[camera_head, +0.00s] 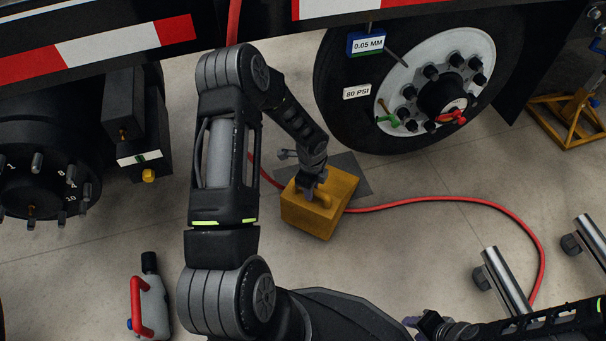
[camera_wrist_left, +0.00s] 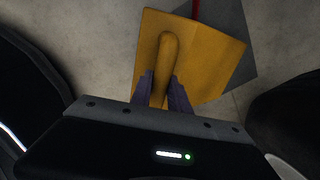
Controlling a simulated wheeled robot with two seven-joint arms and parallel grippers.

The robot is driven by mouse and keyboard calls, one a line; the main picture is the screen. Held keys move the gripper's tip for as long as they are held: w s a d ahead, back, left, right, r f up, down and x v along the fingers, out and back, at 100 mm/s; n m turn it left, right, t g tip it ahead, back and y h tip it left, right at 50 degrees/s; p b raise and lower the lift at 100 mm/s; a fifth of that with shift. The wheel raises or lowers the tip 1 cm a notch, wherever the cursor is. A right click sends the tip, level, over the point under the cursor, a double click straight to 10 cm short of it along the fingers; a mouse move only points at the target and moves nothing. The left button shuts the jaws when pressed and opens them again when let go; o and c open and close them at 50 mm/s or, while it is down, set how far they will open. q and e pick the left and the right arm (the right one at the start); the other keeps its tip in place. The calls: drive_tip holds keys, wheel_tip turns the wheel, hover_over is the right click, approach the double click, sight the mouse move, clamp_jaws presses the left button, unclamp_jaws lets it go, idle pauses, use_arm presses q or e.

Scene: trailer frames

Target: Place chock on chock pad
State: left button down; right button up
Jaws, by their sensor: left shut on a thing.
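The yellow chock (camera_head: 318,212) is in front of the wheel in the head view, with a handle on its top. My left gripper (camera_head: 314,190) is shut on that handle. In the left wrist view the chock (camera_wrist_left: 205,50) shows below the left gripper (camera_wrist_left: 166,88), its fingers on either side of the handle. The dark grey chock pad (camera_head: 350,172) lies flat on the floor behind the chock, partly hidden by it. I cannot tell whether the chock touches the floor or overlaps the pad. My right gripper (camera_head: 425,325) is at the bottom edge; its fingers are unclear.
The mounted wheel (camera_head: 350,110) stands behind the pad. A red hose (camera_head: 440,198) crosses the floor by the chock. A bare hub (camera_head: 40,180) is at left, a grey bottle with red handle (camera_head: 150,305) at bottom left, and a yellow stand (camera_head: 570,120) at right.

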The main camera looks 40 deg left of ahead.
use_arm(q)
drive_tip(key=w+a, duration=0.1)
drive_tip(key=a, duration=0.1)
drive_tip(key=w+a+b, duration=0.1)
drive_tip(key=w+a, duration=0.1)
drive_tip(key=w+a+b, duration=0.1)
drive_tip(key=w+a, duration=0.1)
drive_tip(key=a, duration=0.1)
drive_tip(key=shift+w+a+r, duration=0.1)
drive_tip(key=shift+w+a, duration=0.05)
drive_tip(key=shift+a, duration=0.1)
wheel_tip(320, 180, down, 4)
drive_tip(key=b, duration=0.2)
drive_tip(key=shift+r+b, duration=0.2)
drive_tip(key=shift+b, duration=0.15)
drive_tip(key=c, duration=1.3)
unclamp_jaws()
drive_tip(key=shift+o, duration=0.2)
